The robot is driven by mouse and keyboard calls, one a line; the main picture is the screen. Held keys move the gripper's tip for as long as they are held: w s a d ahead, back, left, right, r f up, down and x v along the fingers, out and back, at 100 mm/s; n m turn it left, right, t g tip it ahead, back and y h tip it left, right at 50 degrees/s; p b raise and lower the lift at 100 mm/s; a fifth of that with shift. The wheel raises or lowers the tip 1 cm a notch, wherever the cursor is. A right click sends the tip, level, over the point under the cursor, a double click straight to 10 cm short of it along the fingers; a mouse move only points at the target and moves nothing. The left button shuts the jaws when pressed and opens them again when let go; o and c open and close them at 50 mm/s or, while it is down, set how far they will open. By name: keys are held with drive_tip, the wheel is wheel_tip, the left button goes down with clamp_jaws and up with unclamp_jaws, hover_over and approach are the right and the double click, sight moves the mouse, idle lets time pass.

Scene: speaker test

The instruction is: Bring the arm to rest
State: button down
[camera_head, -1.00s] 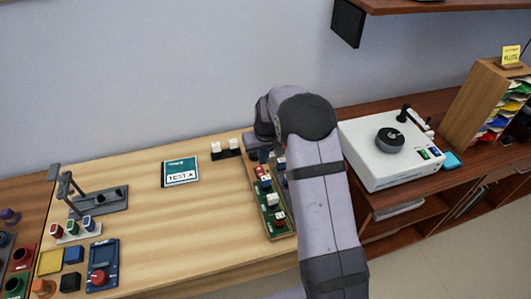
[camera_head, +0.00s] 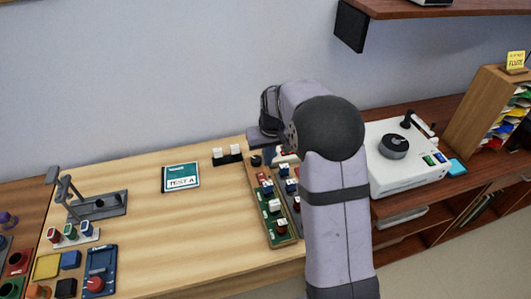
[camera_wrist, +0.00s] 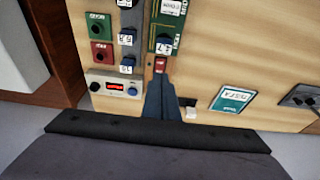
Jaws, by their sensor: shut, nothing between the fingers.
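My arm (camera_head: 335,215) rises from the lower edge of the head view and bends at a dark round joint in front of the right part of the bench. Its far end is partly hidden behind that joint. In the wrist view, my gripper (camera_wrist: 160,84) shows as two dark fingers lying together, shut and empty. The fingers point toward the green board (camera_wrist: 166,28), above the bench; the height of the gap is hard to tell.
The wooden bench (camera_head: 190,230) carries a green board (camera_head: 268,215) with switches, a TEST A card (camera_head: 181,177) and a grey lever stand (camera_head: 97,205). A white turntable (camera_head: 405,170) stands right of my arm. A dark red shelf (camera_head: 440,8) overhangs above.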

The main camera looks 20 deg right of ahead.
drive_tip(key=s+a+g, duration=0.1)
drive_tip(key=s+a, duration=0.1)
drive_tip(key=s, duration=1.2)
drive_tip(key=s+a+f+g, duration=0.1)
drive_tip(key=s+a, duration=0.1)
drive_tip(key=s, duration=1.2)
drive_tip(key=shift+s+a+f+g, duration=0.15)
drive_tip(key=shift+s+f+g, duration=0.1)
drive_tip(key=shift+s+g, duration=0.1)
wheel_tip(320, 180, down, 20)
drive_tip(key=b, duration=2)
